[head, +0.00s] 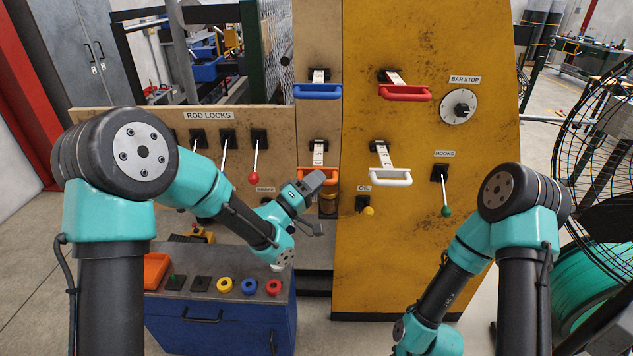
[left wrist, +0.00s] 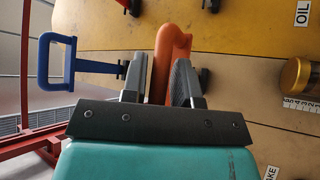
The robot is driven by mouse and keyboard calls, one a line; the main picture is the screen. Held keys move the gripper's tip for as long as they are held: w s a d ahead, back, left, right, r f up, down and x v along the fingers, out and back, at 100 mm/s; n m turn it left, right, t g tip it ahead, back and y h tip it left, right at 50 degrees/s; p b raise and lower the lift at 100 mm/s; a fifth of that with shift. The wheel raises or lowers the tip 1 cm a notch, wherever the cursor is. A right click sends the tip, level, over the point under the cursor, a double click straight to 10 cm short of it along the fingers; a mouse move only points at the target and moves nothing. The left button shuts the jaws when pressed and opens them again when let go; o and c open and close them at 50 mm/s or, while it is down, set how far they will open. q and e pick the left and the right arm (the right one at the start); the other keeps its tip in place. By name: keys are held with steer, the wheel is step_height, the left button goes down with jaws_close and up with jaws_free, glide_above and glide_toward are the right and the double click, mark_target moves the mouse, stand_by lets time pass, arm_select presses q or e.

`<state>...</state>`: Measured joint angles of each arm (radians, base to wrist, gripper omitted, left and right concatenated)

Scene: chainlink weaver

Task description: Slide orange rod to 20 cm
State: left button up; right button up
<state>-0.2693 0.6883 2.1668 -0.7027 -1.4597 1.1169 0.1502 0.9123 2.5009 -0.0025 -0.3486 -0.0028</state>
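The orange rod's handle (head: 303,178) is low on the narrow tan panel, with a short white numbered scale (head: 318,155) above it. The digits are too small to read surely. My left gripper (head: 317,205) is at this handle, its fingers apart, and the upper finger hides part of it. In the left wrist view the orange handle (left wrist: 166,50) shows between and beyond the open fingers (left wrist: 160,85). I cannot tell whether either finger touches it. My right arm reaches down at the lower right, and its gripper is out of view.
A blue handle (head: 318,91) sits above the orange one; red (head: 405,93) and white (head: 391,178) handles are to the right. A red-knobbed lever (head: 254,178) under ROD LOCKS is left. A blue cabinet (head: 230,325) with buttons stands below. A fan (head: 600,150) is far right.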

arm_select(q)
steer(key=shift+c, duration=0.2)
jaws_close()
